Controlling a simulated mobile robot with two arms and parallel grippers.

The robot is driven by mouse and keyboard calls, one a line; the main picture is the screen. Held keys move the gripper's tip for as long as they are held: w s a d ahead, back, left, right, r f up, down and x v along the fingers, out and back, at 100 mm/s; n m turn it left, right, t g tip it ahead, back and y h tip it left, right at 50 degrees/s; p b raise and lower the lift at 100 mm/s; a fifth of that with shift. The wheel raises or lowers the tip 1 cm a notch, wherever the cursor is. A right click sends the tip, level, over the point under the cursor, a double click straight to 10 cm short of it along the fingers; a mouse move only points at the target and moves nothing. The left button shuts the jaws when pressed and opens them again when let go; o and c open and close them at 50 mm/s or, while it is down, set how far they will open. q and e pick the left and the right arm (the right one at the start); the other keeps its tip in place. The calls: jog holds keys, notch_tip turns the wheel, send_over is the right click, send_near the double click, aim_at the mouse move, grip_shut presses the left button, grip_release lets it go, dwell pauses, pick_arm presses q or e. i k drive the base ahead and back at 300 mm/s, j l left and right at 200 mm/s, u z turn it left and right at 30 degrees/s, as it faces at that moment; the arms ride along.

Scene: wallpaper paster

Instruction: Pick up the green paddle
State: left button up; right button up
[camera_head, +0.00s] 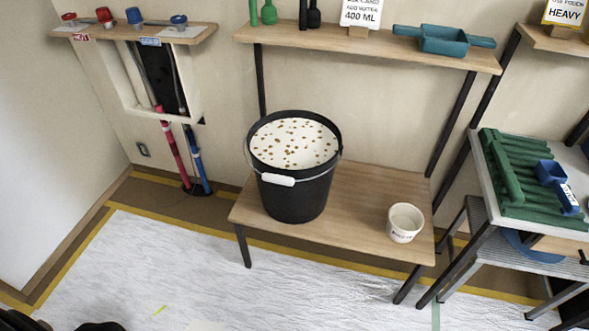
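Two green upright pieces (261,13) stand on the upper wooden shelf, cut off by the top edge of the view. They may be the green paddle, but their upper parts are hidden. Two similar black pieces (309,14) stand to their right. No gripper can be made out. Dark shapes at the bottom left edge look like parts of my own body, and no fingertips show there.
A black bucket (295,196) of speckled white contents and a white cup (405,223) stand on the low wooden bench (350,205). A teal tray (443,41) lies on the upper shelf (370,45). A green ribbed tray (540,206) is at right.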

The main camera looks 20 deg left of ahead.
aim_at(491, 138)
jog(key=i+l+z, duration=0.2)
jog(key=z, duration=0.2)
jog(key=i+l+z, duration=0.1)
jog(key=z, duration=0.3)
jog(key=i+z, duration=0.4)
jog(key=k, duration=0.05)
